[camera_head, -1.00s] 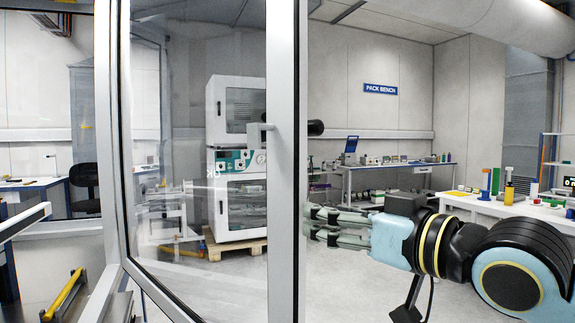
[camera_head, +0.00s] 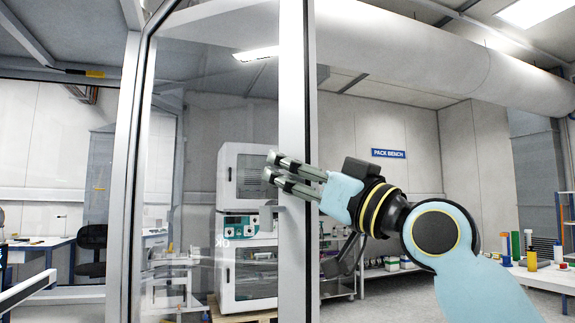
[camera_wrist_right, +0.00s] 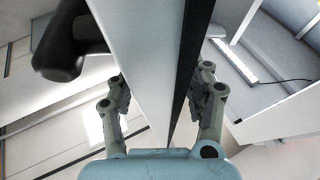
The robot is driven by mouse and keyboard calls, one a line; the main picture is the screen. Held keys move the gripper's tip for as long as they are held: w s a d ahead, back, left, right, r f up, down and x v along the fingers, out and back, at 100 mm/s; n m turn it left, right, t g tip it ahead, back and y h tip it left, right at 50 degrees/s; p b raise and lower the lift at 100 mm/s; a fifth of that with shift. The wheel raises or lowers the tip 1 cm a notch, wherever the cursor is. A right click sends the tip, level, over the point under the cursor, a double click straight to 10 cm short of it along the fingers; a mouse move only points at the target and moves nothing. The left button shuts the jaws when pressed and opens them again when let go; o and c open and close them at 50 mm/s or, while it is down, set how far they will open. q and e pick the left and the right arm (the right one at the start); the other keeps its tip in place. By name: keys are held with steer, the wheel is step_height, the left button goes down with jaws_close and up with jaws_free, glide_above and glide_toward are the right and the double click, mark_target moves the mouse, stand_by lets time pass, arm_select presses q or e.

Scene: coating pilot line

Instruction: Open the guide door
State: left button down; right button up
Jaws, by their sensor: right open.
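The guide door (camera_head: 293,120) is a glass panel in a grey metal frame, standing at an angle to the frame post on its left. Its upright free edge runs down the middle of the head view. My right gripper (camera_head: 270,168) reaches in from the right across this edge, level with the white cabinet behind. In the right wrist view, its open fingers (camera_wrist_right: 162,88) lie on either side of the door's edge bar (camera_wrist_right: 145,50); I cannot tell whether they touch it. A dark handle (camera_wrist_right: 62,45) shows at upper left there. My left gripper is out of view.
Behind the glass stands a white cabinet (camera_head: 247,270) on a pallet. A thick overhead duct (camera_head: 420,60) crosses the upper right. A bench (camera_head: 545,278) with coloured items stands at far right. Floor shows between the door and that bench.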

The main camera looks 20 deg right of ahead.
steer(key=shift+x, duration=0.9)
jaws_close()
